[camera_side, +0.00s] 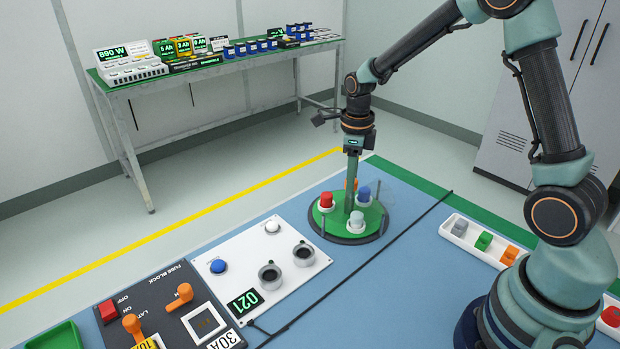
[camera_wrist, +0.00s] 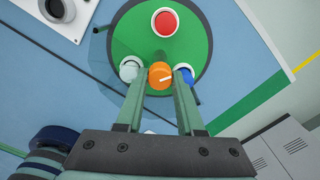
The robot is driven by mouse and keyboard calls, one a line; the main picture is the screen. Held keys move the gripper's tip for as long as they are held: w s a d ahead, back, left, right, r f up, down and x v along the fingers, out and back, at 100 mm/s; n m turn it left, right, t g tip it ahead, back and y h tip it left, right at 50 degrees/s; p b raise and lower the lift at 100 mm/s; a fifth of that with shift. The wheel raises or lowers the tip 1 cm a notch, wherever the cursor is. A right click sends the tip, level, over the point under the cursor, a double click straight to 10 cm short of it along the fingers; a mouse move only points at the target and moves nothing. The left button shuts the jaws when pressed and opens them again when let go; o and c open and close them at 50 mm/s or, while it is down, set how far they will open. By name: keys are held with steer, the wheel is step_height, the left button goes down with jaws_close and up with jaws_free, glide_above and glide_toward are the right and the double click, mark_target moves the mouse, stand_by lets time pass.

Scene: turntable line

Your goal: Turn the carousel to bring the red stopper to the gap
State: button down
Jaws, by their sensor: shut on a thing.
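The carousel (camera_side: 341,229) is a round green disc on the blue table, and it fills the top middle of the wrist view (camera_wrist: 190,48). The red stopper (camera_side: 326,200) sits in a white ring on its left side; in the wrist view (camera_wrist: 165,22) it is at the top. A blue stopper (camera_side: 364,194) and a pale grey-white stopper (camera_side: 357,219) also sit on the disc. My gripper (camera_wrist: 161,82) points down over the disc and is shut on an orange knob (camera_wrist: 160,73) with a white line. In the side view my fingers (camera_side: 352,190) partly hide it. I cannot clearly make out the gap.
Thin grey posts (camera_side: 323,226) stand at the disc's edge. A white panel (camera_side: 300,274) with buttons and a dark fuse block (camera_side: 130,310) lie left of the carousel. A white tray (camera_side: 465,238) of coloured pieces lies to the right. A black cable (camera_side: 345,275) crosses the table.

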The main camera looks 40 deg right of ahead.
steer(key=shift+r+m, duration=0.1)
steer(key=shift+m, duration=3)
steer(key=c, duration=0.5)
jaws_free()
step_height(320, 180, up, 12)
